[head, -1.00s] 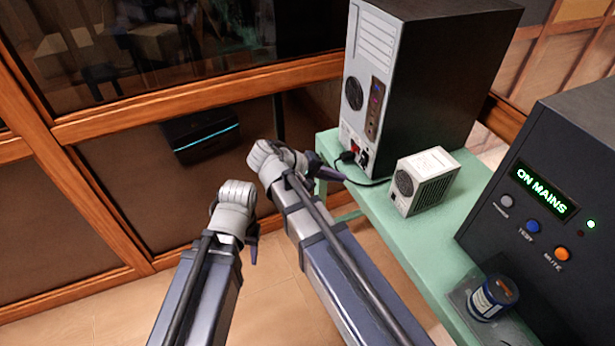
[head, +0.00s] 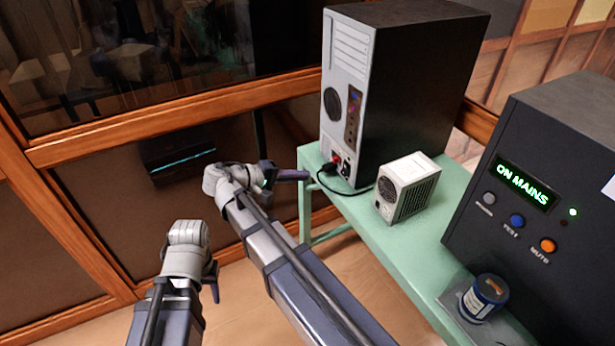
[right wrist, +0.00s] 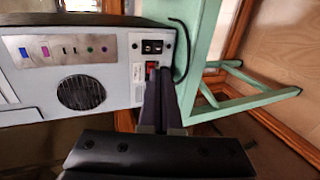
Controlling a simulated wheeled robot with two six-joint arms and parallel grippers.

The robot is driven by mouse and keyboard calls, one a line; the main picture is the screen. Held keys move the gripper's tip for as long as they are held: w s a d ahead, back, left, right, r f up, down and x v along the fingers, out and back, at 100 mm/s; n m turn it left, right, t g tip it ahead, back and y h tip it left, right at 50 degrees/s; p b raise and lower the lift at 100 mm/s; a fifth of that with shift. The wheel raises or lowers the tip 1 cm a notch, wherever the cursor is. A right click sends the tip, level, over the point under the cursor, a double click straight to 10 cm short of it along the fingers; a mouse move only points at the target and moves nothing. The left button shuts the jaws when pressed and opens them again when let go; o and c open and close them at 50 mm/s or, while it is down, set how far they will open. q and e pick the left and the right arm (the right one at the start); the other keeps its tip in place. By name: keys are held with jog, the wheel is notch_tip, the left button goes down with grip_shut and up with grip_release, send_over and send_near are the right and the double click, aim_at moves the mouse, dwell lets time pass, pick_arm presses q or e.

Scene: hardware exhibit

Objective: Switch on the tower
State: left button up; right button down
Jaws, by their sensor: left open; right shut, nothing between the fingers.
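The black tower (head: 420,85) stands on the green bench, its light grey back panel facing left. A small red switch (head: 328,169) sits low on that panel. In the right wrist view the red switch (right wrist: 152,66) shows beside a black power socket (right wrist: 152,46). My right gripper (head: 306,176) is shut and empty, its fingertips pointing at the panel close to the switch. In the right wrist view the tips (right wrist: 158,78) overlap the switch's edge; I cannot tell whether they touch. My left gripper (head: 213,286) is open and empty, low at left, away from the bench.
A black cable (head: 350,192) loops on the green bench (head: 395,235) below the tower. A small white vented box (head: 408,187) stands beside it. A dark unit (head: 560,180) reading "ON MAINS" and a blue-labelled tin (head: 484,297) are at right. A wood-framed wall is behind.

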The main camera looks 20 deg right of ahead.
aim_at(343, 174)
jog(key=b+x, duration=0.3)
jog(key=x, duration=0.7)
jog(key=shift+d+f, duration=0.3)
jog(key=shift+d+f+b, duration=0.1)
jog(key=shift+d+b, duration=0.25)
jog(key=shift+d, duration=0.2)
jog(key=shift+d+f+h+b, duration=0.25)
jog(key=shift+f+b, duration=0.3)
jog(key=shift+b, duration=0.6)
jog(key=shift+r+p, duration=0.4)
jog(key=shift+p, duration=0.05)
jog(key=shift+a, duration=0.15)
